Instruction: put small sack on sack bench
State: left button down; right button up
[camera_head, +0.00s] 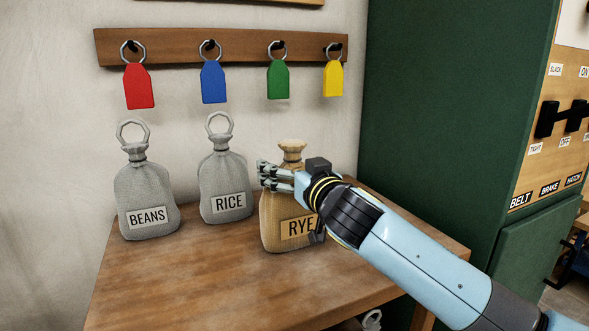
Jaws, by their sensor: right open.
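Three small sacks stand upright on the wooden sack bench (190,290) in the head view. The grey BEANS sack (146,195) is at the left and the grey RICE sack (226,180) is in the middle; each has a ring at its neck. The tan RYE sack (280,236) is at the right, partly hidden behind my right gripper. My right gripper (264,176) is open, with its fingers pointing left in front of the upper part of the RYE sack. I cannot tell whether it touches the sack. My left gripper is not in view.
Red (138,86), blue (213,82), green (278,80) and yellow (333,78) tags hang from a wooden rail (180,46) above the bench. A green cabinet (440,110) with a switch panel stands at the right. The bench's front left is clear.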

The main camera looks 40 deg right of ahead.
jog(key=b+v, duration=0.1)
jog(key=v, duration=1.1)
